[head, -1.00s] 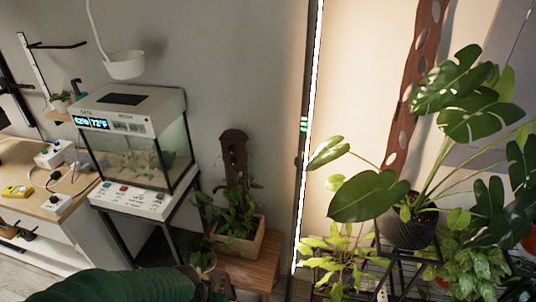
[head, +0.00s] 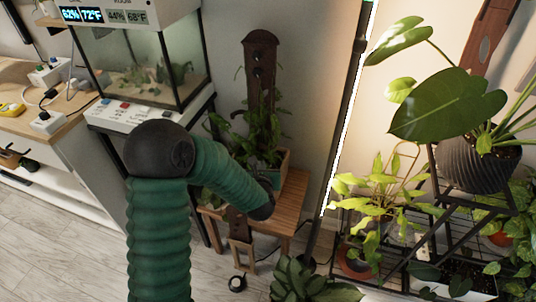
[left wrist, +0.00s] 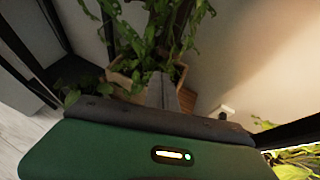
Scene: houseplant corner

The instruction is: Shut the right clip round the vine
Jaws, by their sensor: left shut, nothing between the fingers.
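The leafy vine (head: 262,138) grows from a wooden planter box (head: 284,160) on a slatted wooden bench (head: 291,196). A dark brown upright board (head: 260,55) stands behind it, with small dark round parts on its face. I cannot make out the right clip or whether it is open. My left gripper (head: 264,207) is at the end of the green-sleeved arm, in front of the planter. In the left wrist view its grey fingers (left wrist: 161,90) are together and empty, pointing towards the planter box (left wrist: 125,80) and the vine (left wrist: 150,35). My right gripper is out of view.
A glass terrarium (head: 140,65) on a stand is at the left. A dark pole (head: 340,120) with a bright strip rises right of the bench. Potted plants on a black rack (head: 470,210) fill the right. A broad-leaved plant (head: 305,282) is low in front.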

